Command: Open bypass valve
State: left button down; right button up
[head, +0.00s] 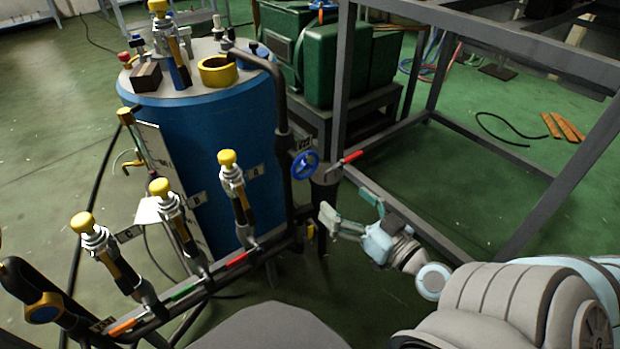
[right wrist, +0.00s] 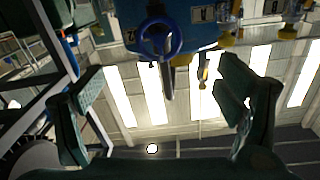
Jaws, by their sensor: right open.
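A blue handwheel (head: 305,164) sits on the dark vertical pipe right of the blue tank, below a small label. A red lever handle (head: 350,157) sticks out just right of it. I cannot read which of them is the bypass valve. My right gripper (head: 348,205) is open and empty, below and right of the handwheel and apart from it. In the right wrist view, the blue handwheel (right wrist: 161,38) shows beyond the gap between the open fingers (right wrist: 165,92), near the top. My left gripper is not in view.
The blue tank (head: 215,150) stands behind a manifold with several yellow-capped valves and coloured levers (head: 185,292). A grey metal frame (head: 440,70) rises behind and right of my right gripper. Green machinery (head: 340,60) stands at the back. Green floor (head: 430,180) shows inside the frame.

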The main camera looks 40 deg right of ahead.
jog(key=b, duration=0.3)
send_near(307, 167)
jog(key=w, duration=0.8)
jog(key=shift+d, duration=0.1)
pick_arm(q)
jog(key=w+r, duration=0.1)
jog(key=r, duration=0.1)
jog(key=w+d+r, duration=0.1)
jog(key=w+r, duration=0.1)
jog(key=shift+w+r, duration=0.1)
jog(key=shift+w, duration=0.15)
pick_arm(e)
jog(key=shift+w, duration=0.35)
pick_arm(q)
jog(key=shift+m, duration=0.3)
pick_arm(e)
jog(key=c, duration=1.1)
